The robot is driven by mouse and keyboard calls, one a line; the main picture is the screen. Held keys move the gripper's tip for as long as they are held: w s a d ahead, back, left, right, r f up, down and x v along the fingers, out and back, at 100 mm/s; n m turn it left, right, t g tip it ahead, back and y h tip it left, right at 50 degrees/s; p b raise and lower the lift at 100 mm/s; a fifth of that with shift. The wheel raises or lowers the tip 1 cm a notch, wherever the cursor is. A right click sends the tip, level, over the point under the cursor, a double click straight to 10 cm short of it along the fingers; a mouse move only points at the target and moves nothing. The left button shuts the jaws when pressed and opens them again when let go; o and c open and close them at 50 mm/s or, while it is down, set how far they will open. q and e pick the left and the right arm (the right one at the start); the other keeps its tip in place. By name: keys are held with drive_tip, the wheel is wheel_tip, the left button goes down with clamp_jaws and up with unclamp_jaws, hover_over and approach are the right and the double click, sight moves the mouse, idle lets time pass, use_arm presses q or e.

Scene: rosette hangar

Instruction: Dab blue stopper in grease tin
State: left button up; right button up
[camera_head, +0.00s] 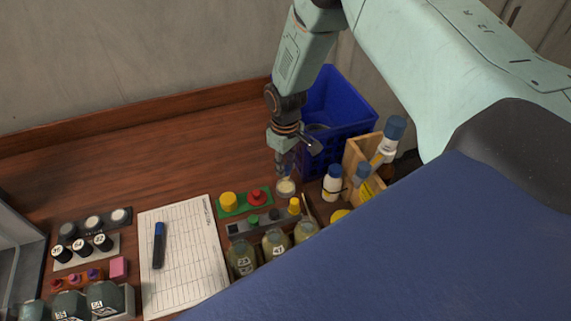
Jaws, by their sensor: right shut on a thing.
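My right gripper (284,163) reaches down from the upper middle of the head view. It is shut on a small bluish thing, which I take for the blue stopper (283,171); the fingers hide most of it. The grease tin (286,188), a small round tin with pale contents, stands right below the fingertips. I cannot tell whether the stopper touches the grease. My left gripper is not in view.
A grey rack (266,222) with stoppers and a green tray (230,206) with yellow and red pieces stand close by. Bottles (276,243) stand in front. A blue crate (345,105) and a wooden rack (352,158) are at right. Paper with a marker (159,245) lies left.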

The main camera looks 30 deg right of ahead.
drive_tip(key=shift+r+p, duration=1.2)
drive_tip(key=shift+r, duration=0.4)
